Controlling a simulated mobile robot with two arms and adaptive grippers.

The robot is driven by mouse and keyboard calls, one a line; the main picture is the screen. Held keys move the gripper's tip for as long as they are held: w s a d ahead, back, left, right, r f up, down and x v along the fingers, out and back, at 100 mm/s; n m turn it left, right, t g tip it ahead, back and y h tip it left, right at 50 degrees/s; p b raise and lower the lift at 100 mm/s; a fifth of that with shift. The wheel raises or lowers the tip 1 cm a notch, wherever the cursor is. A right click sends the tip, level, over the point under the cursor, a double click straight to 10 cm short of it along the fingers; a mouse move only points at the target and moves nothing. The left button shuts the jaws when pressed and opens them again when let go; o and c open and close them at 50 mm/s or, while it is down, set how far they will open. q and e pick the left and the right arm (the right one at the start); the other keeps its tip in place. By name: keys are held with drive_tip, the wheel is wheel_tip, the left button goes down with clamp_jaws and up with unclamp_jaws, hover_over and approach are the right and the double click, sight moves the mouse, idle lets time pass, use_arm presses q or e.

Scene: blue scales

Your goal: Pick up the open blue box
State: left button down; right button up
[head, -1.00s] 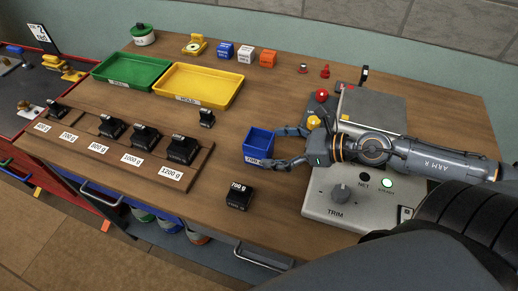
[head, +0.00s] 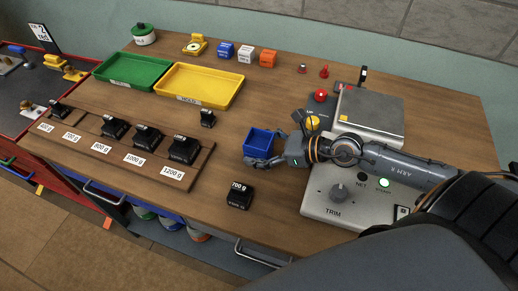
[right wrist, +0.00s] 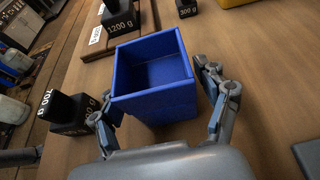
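The open blue box (head: 257,144) stands on the wooden table, left of the scale; in the right wrist view the blue box (right wrist: 157,85) shows its open top and empty inside. My right gripper (head: 276,139) is open at the box's right side. In the right wrist view, one finger of the right gripper (right wrist: 153,88) is left of the box and the other is right of it. Whether either finger touches a wall I cannot tell. My left gripper is not in view.
A black 700 g weight (head: 239,195) stands just in front of the box. The scale (head: 335,205) lies under my right forearm. A rack of weights (head: 200,165), a yellow tray (head: 235,95) and a green tray (head: 100,75) are to the left.

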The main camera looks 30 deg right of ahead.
drive_tip(key=c, duration=0.8)
drive_tip(key=shift+o, duration=0.2)
drive_tip(key=shift+r, duration=0.1)
